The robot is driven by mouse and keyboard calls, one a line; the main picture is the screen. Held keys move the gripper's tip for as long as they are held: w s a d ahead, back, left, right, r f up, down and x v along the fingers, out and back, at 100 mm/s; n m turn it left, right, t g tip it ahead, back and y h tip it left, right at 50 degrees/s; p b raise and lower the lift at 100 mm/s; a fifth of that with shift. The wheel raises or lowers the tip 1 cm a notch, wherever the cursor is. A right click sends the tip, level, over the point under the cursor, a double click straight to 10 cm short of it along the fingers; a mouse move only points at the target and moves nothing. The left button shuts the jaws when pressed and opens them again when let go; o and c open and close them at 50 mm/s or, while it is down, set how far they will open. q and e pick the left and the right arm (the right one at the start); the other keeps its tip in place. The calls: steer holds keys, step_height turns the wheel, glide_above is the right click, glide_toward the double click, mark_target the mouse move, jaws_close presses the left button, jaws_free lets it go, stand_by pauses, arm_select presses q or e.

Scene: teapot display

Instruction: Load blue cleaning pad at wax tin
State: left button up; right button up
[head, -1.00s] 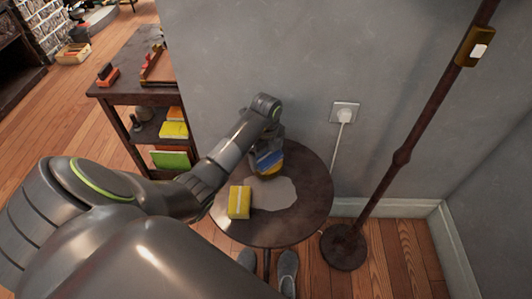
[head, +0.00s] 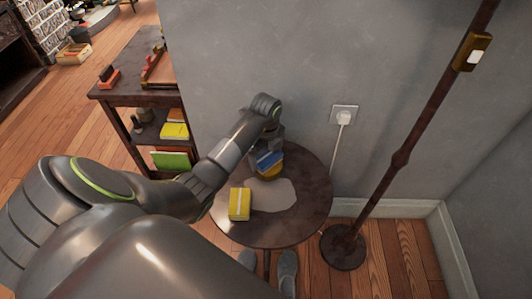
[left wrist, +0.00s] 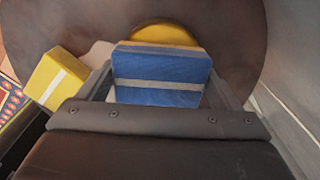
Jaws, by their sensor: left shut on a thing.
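The blue cleaning pad (left wrist: 160,72), a block with pale stripes, is between the fingers of my left gripper (left wrist: 160,88) in the left wrist view. My left gripper (head: 267,160) is shut on it over the back of the small round table. The pad also shows in the head view (head: 269,159). The wax tin (left wrist: 163,34) is a round yellow thing just beyond the pad, partly hidden by it. In the head view the tin (head: 270,174) shows below the pad. I cannot tell whether pad and tin touch. My right gripper is not in view.
A yellow pad with a white stripe (head: 239,204) lies at the left of the round table (head: 310,205), beside a pale flat patch (head: 273,195). A grey wall with a plugged socket (head: 343,116) stands behind. A lamp pole (head: 401,158) rises at right, a dark shelf (head: 130,93) at left.

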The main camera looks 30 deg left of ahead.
mark_target(266, 155)
arm_select(q)
steer(key=shift+r+p, duration=0.3)
steer(key=shift+r, duration=0.4)
steer(key=shift+r+p, duration=0.3)
steer(key=shift+r, duration=0.1)
steer(key=shift+r+p, duration=1.75)
steer(key=shift+r, duration=0.15)
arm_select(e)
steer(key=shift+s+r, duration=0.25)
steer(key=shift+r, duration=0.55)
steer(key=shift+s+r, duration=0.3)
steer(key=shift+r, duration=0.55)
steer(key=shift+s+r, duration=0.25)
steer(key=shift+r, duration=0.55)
arm_select(q)
steer(key=shift+r+p, duration=0.4)
steer(key=shift+p, duration=0.05)
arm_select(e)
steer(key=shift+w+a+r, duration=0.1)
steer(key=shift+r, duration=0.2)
